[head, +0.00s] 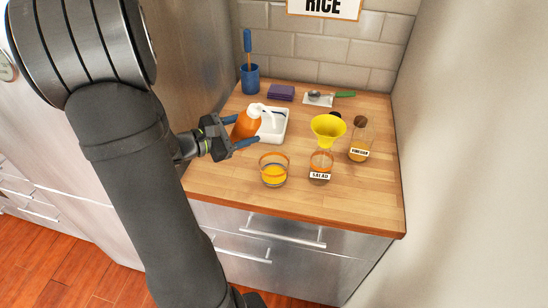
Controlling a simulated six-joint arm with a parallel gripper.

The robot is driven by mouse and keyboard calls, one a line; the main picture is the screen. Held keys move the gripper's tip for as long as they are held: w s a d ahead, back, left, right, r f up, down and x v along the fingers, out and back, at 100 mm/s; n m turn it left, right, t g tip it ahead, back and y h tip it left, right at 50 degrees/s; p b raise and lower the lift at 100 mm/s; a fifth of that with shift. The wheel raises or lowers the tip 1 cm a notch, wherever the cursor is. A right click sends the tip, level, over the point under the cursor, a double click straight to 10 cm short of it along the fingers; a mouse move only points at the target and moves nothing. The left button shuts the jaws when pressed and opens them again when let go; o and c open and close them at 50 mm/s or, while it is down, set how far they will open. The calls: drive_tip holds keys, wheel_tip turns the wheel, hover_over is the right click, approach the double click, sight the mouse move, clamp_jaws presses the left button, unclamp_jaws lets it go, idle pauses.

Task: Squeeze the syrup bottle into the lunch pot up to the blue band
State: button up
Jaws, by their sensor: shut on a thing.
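My gripper (246,129) is shut on an orange bottle with a white top (245,124), which I take to be the syrup bottle. It is at the left of the counter, behind the glass pots, and looks roughly upright. A clear glass pot (273,170) with an orange band near its rim and yellow-orange contents stands in front, right of and nearer than my gripper. A second glass pot (321,168), labelled SALAD, stands to its right. I cannot make out a blue band clearly on either pot. The bottle is not over either pot.
A white tray (278,126) lies beside the bottle. A yellow funnel (327,126) and a VINEGAR bottle (358,142) stand at the right. A blue cup with a brush (250,78), a purple sponge (281,93) and a green-handled utensil (344,94) are at the back. The front right counter is clear.

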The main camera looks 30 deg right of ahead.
drive_tip(key=shift+f, duration=1.95)
drive_tip(key=shift+o, duration=0.7)
drive_tip(key=shift+c, duration=1.1)
idle(0.8)
drive_tip(key=shift+o, duration=0.9)
drive_tip(key=shift+c, duration=0.5)
